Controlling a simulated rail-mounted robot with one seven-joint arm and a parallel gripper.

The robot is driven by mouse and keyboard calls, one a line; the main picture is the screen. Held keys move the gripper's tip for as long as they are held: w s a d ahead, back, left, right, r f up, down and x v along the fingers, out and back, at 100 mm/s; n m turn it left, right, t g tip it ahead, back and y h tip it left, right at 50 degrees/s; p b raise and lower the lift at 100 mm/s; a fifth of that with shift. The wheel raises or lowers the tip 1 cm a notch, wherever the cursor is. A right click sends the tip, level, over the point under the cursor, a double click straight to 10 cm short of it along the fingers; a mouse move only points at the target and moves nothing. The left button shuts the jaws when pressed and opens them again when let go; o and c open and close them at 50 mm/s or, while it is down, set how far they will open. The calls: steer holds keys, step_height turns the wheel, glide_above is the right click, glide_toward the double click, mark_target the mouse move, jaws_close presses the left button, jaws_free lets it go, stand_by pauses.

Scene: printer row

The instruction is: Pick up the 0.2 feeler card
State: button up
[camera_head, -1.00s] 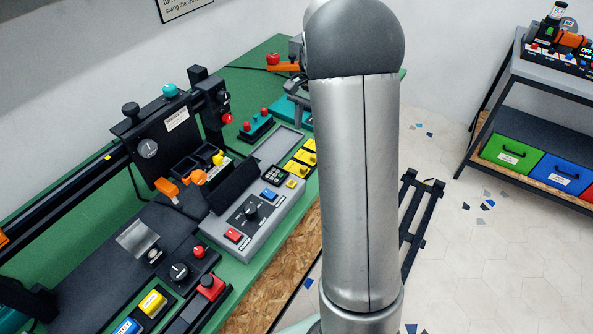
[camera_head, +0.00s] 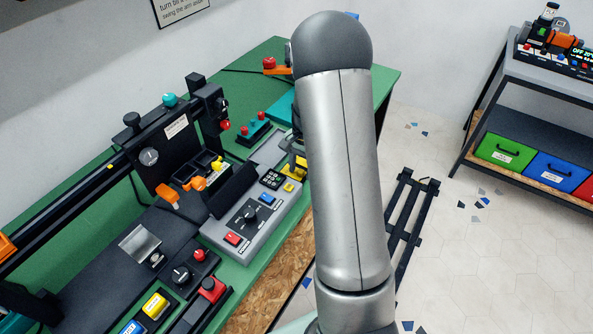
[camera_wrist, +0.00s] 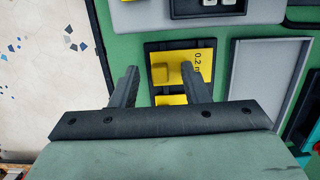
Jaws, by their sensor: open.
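The 0.2 feeler card (camera_wrist: 170,67) is a yellow card with a raised block and the printed text "0.2 m", partly cut off from view by a finger. It lies in a dark holder (camera_wrist: 150,48) on the green bench. My gripper (camera_wrist: 160,75) is open in the wrist view, with one finger left of the card and the other over its right part. A second yellow card (camera_wrist: 171,100) shows below it, between the fingers. In the head view my arm hides most of the cards; a bit of yellow (camera_head: 300,165) shows beside it.
A grey tray (camera_wrist: 233,75) lies right of the cards in the wrist view. A grey control panel (camera_head: 225,228) with buttons and a knob stands nearby on the green bench (camera_head: 240,278). A shelf with coloured bins (camera_head: 503,150) stands far right.

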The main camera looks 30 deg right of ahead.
jaws_close()
